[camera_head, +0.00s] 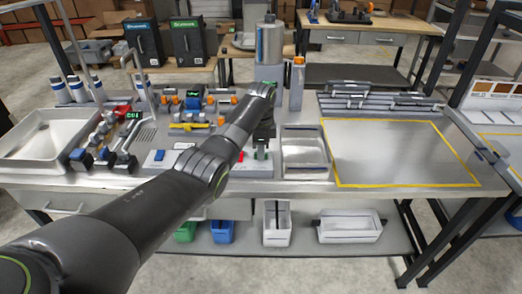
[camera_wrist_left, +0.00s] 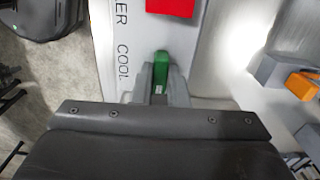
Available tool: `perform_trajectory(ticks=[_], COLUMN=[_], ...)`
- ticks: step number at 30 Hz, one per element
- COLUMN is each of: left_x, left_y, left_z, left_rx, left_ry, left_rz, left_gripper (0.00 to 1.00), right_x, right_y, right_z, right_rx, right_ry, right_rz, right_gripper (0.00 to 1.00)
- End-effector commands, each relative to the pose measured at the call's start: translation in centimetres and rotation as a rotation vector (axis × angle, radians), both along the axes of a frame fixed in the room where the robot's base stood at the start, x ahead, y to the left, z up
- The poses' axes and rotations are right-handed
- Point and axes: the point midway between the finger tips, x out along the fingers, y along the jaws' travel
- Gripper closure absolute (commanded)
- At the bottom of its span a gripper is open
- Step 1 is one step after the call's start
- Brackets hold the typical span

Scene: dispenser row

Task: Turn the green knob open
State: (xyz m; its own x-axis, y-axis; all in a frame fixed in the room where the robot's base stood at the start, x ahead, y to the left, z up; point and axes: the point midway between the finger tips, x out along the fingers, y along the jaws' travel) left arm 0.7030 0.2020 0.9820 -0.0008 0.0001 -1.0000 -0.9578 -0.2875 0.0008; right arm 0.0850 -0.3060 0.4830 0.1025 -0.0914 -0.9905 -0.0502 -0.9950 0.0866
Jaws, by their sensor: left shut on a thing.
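The green knob (camera_wrist_left: 161,68) shows in the left wrist view on a pale panel, close to the printed word COOL. The two fingers of my left gripper (camera_wrist_left: 160,85) are on either side of it and shut on it. In the head view my left arm reaches across the bench, and the left gripper (camera_head: 262,150) points down at the panel, with a little green of the knob (camera_head: 262,156) showing at its tips. The knob's turn angle is hard to tell. My right gripper is in neither view.
A red part (camera_wrist_left: 170,6) sits close by on the same panel. A grey bin (camera_head: 304,168) stands just right of the gripper, and a yellow-edged work area (camera_head: 400,150) beyond it is clear. Valves and a sink (camera_head: 50,138) are at left.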

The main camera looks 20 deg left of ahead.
Motion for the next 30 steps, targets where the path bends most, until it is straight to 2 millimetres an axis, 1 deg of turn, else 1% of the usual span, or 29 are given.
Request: perform_trajectory(ticks=[5, 11, 18, 30], left_x=[0.0, 0.0, 0.0, 0.1], left_y=[0.0, 0.0, 0.0, 0.0], left_z=[0.3, 0.4, 0.4, 0.3], left_rx=[0.0, 0.0, 0.001, 0.001], left_ry=[0.0, 0.0, 0.0, -0.002], left_rz=[0.056, 0.189, 0.411, 0.791], left_gripper=[1.0, 1.0, 1.0, 1.0], right_x=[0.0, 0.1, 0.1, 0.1], right_y=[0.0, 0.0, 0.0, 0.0], right_z=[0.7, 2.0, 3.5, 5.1], right_rx=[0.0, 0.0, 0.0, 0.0], right_ry=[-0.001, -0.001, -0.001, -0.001], right_rz=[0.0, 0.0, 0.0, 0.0], right_gripper=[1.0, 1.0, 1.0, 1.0])
